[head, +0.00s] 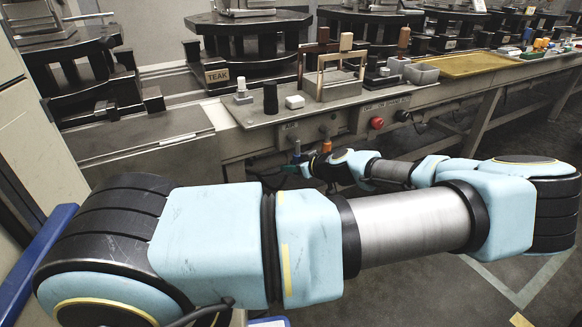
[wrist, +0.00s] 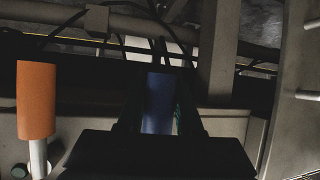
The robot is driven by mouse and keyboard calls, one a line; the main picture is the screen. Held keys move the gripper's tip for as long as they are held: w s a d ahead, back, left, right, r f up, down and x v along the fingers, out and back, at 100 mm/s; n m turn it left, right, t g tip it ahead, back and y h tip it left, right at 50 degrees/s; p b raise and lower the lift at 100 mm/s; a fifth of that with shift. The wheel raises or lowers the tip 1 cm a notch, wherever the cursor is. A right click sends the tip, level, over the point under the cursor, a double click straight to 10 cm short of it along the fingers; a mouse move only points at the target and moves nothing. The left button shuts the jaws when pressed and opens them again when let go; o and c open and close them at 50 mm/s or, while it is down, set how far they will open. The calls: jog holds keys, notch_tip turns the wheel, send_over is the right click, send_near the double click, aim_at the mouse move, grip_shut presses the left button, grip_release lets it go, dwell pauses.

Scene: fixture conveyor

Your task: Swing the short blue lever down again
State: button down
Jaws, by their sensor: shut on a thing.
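The short blue lever (wrist: 158,100) stands between my gripper's dark fingers in the wrist view, and my gripper (wrist: 158,84) is shut on it. Its lower end is hidden behind the dark gripper body. In the head view the blue lever (head: 298,147) shows as a small upright piece on the front of the conveyor frame, just above my gripper (head: 299,160), whose fingers are too small and dark there to make out. An orange lever (wrist: 36,100) on a pale metal stem stands left of my gripper in the wrist view, apart from it. In the head view the orange lever (head: 326,146) is right of the blue one.
A red button (head: 376,122) sits on the frame to the right. A TEAK sign (head: 217,76) is behind.

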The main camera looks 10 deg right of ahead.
jog(key=shift+d, duration=0.15)
jog(key=c, duration=0.6)
grip_release()
jog(key=shift+s, duration=0.1)
jog(key=v, duration=1)
jog(key=shift+s+d+r, duration=0.1)
jog(key=shift+s+r, duration=0.05)
jog(key=shift+r, duration=0.05)
jog(key=shift+s+d, duration=0.1)
